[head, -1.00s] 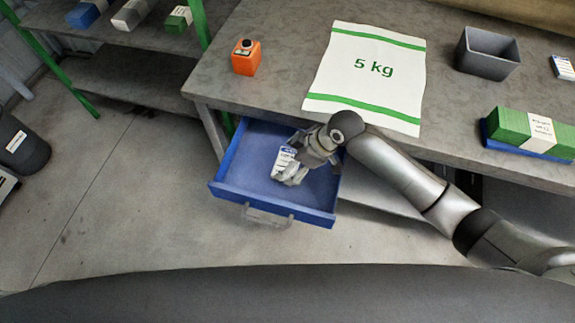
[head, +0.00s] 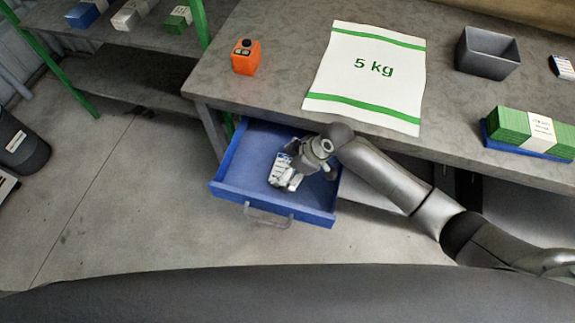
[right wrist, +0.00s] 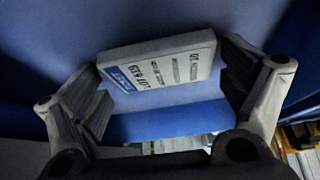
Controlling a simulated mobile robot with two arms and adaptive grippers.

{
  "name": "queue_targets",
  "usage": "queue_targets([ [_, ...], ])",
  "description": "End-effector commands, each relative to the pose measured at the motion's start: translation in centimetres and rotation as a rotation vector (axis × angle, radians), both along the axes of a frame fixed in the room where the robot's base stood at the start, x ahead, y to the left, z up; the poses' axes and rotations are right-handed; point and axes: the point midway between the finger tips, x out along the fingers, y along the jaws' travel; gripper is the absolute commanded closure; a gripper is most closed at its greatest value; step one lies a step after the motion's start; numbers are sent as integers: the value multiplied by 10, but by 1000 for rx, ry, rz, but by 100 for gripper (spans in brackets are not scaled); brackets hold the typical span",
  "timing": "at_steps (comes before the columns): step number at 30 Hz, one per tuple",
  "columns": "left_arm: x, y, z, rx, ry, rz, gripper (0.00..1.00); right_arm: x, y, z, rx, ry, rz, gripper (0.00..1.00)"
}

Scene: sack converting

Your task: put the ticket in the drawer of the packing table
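The ticket (right wrist: 160,62), a white slab with dark print and a blue band, is in the open blue drawer (head: 232,184) of the packing table (head: 285,75). It also shows in the head view (head: 279,164), partly covered by my right gripper (head: 287,180). In the right wrist view my right gripper (right wrist: 168,98) has its fingers spread, with the ticket between and beyond the tips. A narrow gap shows at the right finger; contact at the left finger is unclear. Whether the ticket rests flat on the drawer floor is hard to tell. My left gripper is out of view.
On the tabletop are an orange device (head: 246,57), a flat 5 kg sack (head: 372,68), a grey bin (head: 487,54) and a green banded stack (head: 510,124) on a blue tray. The drawer's walls stand close around my right gripper.

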Motion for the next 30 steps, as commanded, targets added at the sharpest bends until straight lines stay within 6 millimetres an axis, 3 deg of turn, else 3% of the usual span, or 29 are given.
queue_targets([
  [15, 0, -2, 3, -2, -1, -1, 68, 0, -4, 9, 0, -1, 0, 0],
  [30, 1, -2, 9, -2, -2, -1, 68, -15, -46, 88, 0, -3, 1, 0],
])
